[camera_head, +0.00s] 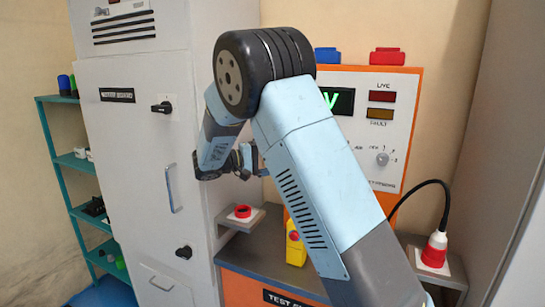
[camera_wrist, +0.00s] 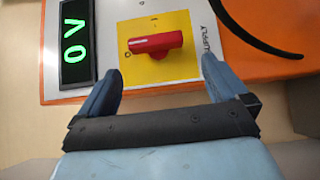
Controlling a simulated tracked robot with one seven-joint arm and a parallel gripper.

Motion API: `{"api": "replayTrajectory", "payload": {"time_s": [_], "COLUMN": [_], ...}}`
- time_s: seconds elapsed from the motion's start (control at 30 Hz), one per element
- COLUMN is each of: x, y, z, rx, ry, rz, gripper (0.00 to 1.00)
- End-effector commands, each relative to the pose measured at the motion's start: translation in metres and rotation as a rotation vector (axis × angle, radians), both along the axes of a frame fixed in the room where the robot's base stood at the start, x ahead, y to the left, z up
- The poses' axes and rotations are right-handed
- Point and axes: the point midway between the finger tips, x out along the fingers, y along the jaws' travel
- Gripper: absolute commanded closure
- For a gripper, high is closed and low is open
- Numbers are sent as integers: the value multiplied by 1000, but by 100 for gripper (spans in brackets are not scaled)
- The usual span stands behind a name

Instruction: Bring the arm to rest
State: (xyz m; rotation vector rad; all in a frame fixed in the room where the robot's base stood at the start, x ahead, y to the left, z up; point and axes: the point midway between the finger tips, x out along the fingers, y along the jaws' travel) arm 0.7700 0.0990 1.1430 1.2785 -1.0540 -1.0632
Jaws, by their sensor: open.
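My arm is raised and bent, crossing the middle of the head view in front of the orange-edged test panel (camera_head: 400,130). My gripper (camera_wrist: 161,68) is open and empty in the wrist view, with its two blue fingers apart. Beyond the fingers is a red rotary handle (camera_wrist: 155,43) on a yellow plate (camera_wrist: 180,68); the handle lies between the fingertips in the picture. I cannot tell how far away it is. A green display (camera_wrist: 75,40) beside it reads 0 V. In the head view my arm hides much of the panel, including that handle.
A grey cabinet (camera_head: 130,130) with a handle stands left of my arm. A red ring-shaped item (camera_head: 242,211) sits on a small shelf. A yellow item (camera_head: 295,250) stands on the bench, and a red plug with a black cable (camera_head: 435,248) is at right. A teal rack (camera_head: 60,180) is far left.

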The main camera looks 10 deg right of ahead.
Motion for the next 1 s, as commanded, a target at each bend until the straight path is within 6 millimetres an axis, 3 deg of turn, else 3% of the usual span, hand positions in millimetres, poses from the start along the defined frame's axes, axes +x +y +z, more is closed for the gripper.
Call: {"api": "replayTrajectory", "payload": {"time_s": [0.13,0.27,0.6,1.0], "x": [-5,-19,-76,-150], "y": [-9,-30,-88,-127], "z": [3,9,20,27], "rx": [29,105,383,705], "ry": [10,39,121,161], "rz": [-13,-45,-120,-148], "gripper": [0,0,0,0]}}
